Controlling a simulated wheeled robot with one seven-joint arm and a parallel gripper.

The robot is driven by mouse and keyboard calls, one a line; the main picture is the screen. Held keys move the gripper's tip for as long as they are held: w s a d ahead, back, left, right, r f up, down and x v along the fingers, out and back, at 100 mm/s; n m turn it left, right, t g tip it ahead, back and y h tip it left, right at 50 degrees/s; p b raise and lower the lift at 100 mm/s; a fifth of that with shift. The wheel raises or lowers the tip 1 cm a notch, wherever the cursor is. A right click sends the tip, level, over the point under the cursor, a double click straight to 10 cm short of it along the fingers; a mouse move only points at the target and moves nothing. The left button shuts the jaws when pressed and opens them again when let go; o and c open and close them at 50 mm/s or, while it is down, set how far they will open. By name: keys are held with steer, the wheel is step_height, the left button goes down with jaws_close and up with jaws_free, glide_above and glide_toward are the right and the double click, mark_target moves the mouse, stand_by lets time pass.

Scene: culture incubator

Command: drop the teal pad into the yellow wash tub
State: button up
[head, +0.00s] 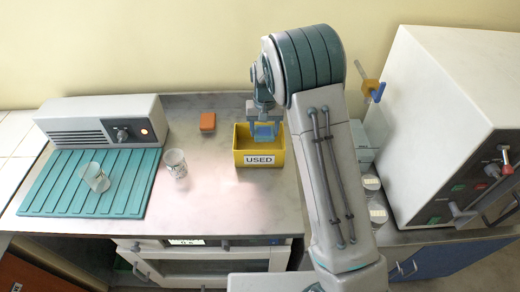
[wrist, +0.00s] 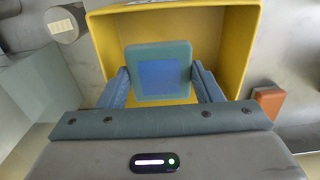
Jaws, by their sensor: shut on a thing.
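The teal pad (wrist: 158,72) is a rounded square with a blue centre, seen in the wrist view between my two fingers. My gripper (wrist: 160,85) is shut on it. In the head view the pad (head: 265,131) shows below my gripper (head: 264,118), at the opening of the yellow wash tub (head: 260,160). The tub carries a "USED" label on its front. In the wrist view the tub (wrist: 242,50) surrounds the pad on the far side and both sides, and its inside is empty where I can see it. I cannot tell how far the pad is above the tub's floor.
An orange block (head: 208,121) lies left of the tub. A clear cup (head: 175,163) stands beside the teal ribbed mat (head: 60,190), and another cup (head: 96,177) is on it. A grey device (head: 100,120) stands behind. Lidded jars (head: 371,183) and a white incubator (head: 440,110) are at right.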

steer(key=o, duration=1)
steer(key=shift+r, duration=0.1)
step_height(320, 180, up, 14)
steer(key=b, duration=0.2)
steer(key=s+d+r+t, duration=0.15)
steer(key=s+d, duration=0.35)
steer(key=s, duration=0.6)
steer(key=s+d+r+t, duration=0.1)
steer(key=s+d+r, duration=0.3)
steer(key=s, duration=0.7)
steer(key=s+d+f, duration=0.3)
steer(key=s+f, duration=0.1)
steer(key=s, duration=0.5)
steer(key=shift+d+t, duration=0.15)
steer(key=shift+t, duration=0.3)
